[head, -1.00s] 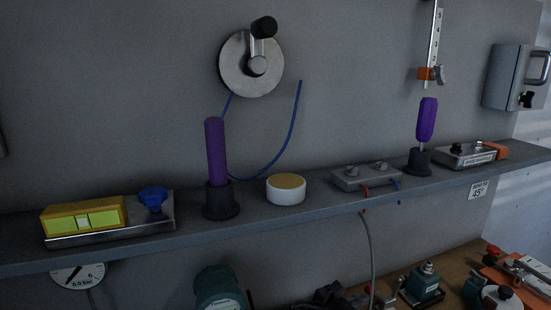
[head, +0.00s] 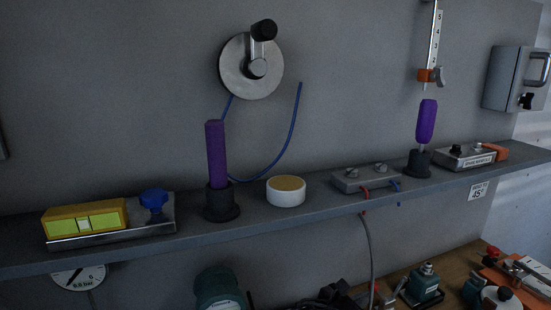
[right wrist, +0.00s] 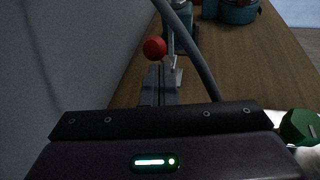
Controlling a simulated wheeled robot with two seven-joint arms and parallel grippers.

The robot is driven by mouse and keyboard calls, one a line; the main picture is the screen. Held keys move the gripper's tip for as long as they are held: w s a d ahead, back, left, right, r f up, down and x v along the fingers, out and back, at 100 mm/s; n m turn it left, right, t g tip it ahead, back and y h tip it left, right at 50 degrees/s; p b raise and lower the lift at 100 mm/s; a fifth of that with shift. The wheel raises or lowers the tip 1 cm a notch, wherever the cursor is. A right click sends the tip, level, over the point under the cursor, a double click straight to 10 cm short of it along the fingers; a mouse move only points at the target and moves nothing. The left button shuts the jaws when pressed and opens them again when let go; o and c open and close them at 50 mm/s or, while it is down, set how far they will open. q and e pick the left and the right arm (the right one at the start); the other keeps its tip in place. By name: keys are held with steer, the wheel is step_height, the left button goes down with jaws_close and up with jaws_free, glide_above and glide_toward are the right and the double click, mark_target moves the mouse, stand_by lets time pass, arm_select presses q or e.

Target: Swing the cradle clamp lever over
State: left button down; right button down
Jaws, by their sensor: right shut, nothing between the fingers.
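A red ball knob (right wrist: 155,48) shows in the right wrist view, beside a metal lever and bracket (right wrist: 175,65) on the wooden bench. I take it to be the clamp lever's knob; the clamp's cradle is not clear. My right gripper (right wrist: 160,82) is shut and empty, its fingers pointing at the bracket just below the knob. Whether they touch it I cannot tell. In the head view my right gripper (head: 338,294) is a dark shape at the bottom edge, partly cut off. My left gripper is not in view.
A grey cable (right wrist: 188,45) hangs close in front of the bracket. A teal device (head: 425,282) stands on the bench to the right. Above runs a shelf (head: 260,221) with a yellow level box (head: 85,219), purple-handled tools and a white round tin (head: 286,192).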

mark_target(377, 291)
steer(key=shift+w+d+r, duration=0.15)
steer(key=shift+d+r, duration=0.05)
steer(key=shift+d, duration=0.4)
steer(key=shift+w+d+r+p, duration=0.2)
steer(key=shift+w+d, duration=0.05)
steer(key=shift+d, duration=0.35)
steer(key=shift+w+d+r+p, duration=0.2)
steer(key=shift+d, duration=0.35)
steer(key=shift+w+d+r, duration=0.2)
steer(key=shift+w+d, duration=0.05)
steer(key=shift+d, duration=0.4)
steer(key=shift+w+d+r, duration=0.2)
steer(key=shift+w+d, duration=0.05)
steer(key=shift+d, duration=0.35)
steer(key=shift+w+d+r, duration=0.1)
steer(key=shift+d, duration=0.4)
steer(key=shift+a, duration=0.1)
